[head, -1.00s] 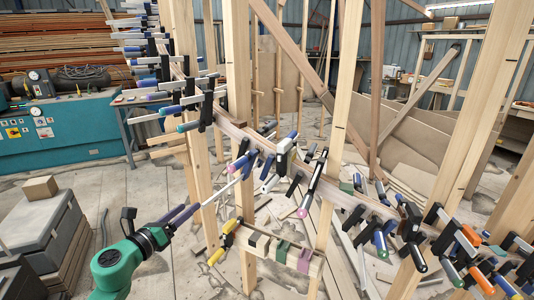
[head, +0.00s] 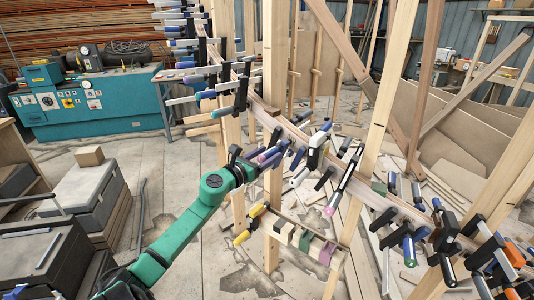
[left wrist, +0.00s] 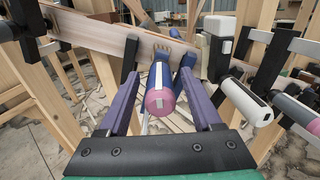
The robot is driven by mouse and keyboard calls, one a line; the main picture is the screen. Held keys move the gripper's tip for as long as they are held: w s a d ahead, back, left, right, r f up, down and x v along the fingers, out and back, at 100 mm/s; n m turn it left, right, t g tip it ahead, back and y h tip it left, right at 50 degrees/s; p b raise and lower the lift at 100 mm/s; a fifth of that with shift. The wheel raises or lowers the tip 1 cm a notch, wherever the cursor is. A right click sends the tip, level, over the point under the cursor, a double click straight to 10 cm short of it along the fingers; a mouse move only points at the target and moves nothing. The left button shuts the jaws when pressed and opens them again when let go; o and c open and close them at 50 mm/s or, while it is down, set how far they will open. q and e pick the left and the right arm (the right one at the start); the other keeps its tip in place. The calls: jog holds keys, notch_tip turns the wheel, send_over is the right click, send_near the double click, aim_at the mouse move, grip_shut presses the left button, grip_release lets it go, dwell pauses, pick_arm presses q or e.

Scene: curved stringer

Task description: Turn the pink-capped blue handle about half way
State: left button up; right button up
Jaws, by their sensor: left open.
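The pink-capped blue handle (left wrist: 161,92) points toward the camera in the left wrist view, its pink cap nearest. My left gripper (left wrist: 160,84) is open, with one purple finger on each side of the handle. The handle sits between the fingers, and I see a gap on either side of its cap. In the head view my left gripper (head: 268,156) is among the clamp handles on the curved wooden stringer (head: 290,128), and its fingers partly hide the handle there. My right gripper is not in view.
A white-and-black handle (left wrist: 245,102) and a grey handle with a pinkish end (left wrist: 298,112) are close on the right. Another pink-ended clamp (head: 331,208) hangs further right. Wooden posts (head: 272,60) stand around the stringer. A small rack (head: 300,238) is below.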

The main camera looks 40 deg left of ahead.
pick_arm(q)
jog(key=shift+w, duration=0.1)
jog(key=shift+f, duration=0.1)
grip_shut()
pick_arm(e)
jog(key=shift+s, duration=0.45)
pick_arm(q)
jog(key=shift+n, duration=0.3)
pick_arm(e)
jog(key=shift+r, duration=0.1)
pick_arm(q)
jog(key=n+p, duration=0.1)
jog(key=n, duration=0.2)
jog(key=shift+n, duration=0.3)
jog(key=n+p, duration=0.1)
jog(key=n, duration=0.3)
jog(key=shift+a+p, duration=0.15)
jog(key=shift+p, duration=0.25)
jog(key=n+p, duration=0.2)
jog(key=n, duration=0.3)
jog(key=shift+f+n+p, duration=0.15)
jog(key=shift+n+p, duration=0.7)
jog(key=shift+n, duration=1.45)
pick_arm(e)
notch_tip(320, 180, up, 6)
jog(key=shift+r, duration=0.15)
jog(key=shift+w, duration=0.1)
